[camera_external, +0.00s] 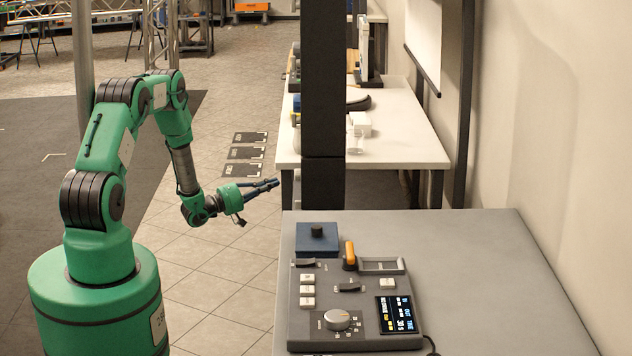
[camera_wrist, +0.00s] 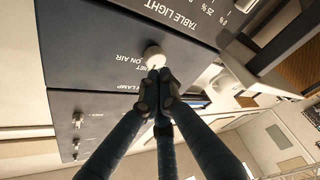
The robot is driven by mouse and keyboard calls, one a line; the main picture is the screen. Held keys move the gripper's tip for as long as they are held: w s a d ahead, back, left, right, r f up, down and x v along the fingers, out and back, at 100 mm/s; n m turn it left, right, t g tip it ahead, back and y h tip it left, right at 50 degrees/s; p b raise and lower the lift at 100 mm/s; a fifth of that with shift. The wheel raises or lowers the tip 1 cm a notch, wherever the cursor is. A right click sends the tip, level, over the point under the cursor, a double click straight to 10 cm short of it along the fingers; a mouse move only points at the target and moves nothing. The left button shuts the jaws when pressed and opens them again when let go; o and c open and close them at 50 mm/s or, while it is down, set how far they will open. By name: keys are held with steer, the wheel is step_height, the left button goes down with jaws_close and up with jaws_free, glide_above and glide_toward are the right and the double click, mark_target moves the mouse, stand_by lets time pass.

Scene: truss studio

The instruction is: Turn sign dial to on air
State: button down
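In the wrist view a pale round dial (camera_wrist: 153,57) sits on a dark panel (camera_wrist: 85,40). In the external view my gripper (camera_external: 277,183) points right toward a dark column (camera_external: 323,100), with a small gap visible between. The dial does not show there.
A grey table (camera_external: 480,260) at front right holds a control console (camera_external: 360,330) with a knob, switches and a screen, and a blue box (camera_external: 317,240). A white table (camera_external: 400,150) stands behind the column. Another panel marked "TABLE LIGHT" (camera_wrist: 190,22) lies above the dial's panel.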

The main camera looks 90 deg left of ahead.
mark_target(298, 174)
steer(key=shift+s+d+r+n+g+p, duration=0.15)
steer(key=shift+r+n+g+p, duration=0.2)
steer(key=shift+r+n+p, duration=0.35)
steer(key=shift+s+d+r+n+g+p, duration=0.2)
steer(key=shift+r+n+g+p, duration=0.25)
steer(key=shift+n+p, duration=0.4)
steer(key=shift+s+d+r+n+g+p, duration=0.15)
steer(key=shift+r+n+g+p, duration=0.15)
steer(key=shift+r+n+p, duration=0.5)
steer(key=shift+w+f, duration=0.15)
steer(key=shift+f, duration=0.05)
steer(key=w, duration=0.6)
steer(key=shift+w+b, duration=0.3)
steer(key=shift+w, duration=0.05)
steer(key=shift+a+f, duration=0.1)
steer(key=shift+a, duration=0.15)
steer(key=shift+d+f+b, duration=0.15)
steer(key=shift+f+b, duration=0.2)
steer(key=shift+b, duration=0.2)
steer(key=shift+f+b, duration=0.3)
steer(key=shift+f, duration=0.05)
steer(key=shift+w+f+m+b, duration=0.1)
steer(key=shift+f+m+b, duration=0.15)
steer(key=shift+f+b, duration=0.35)
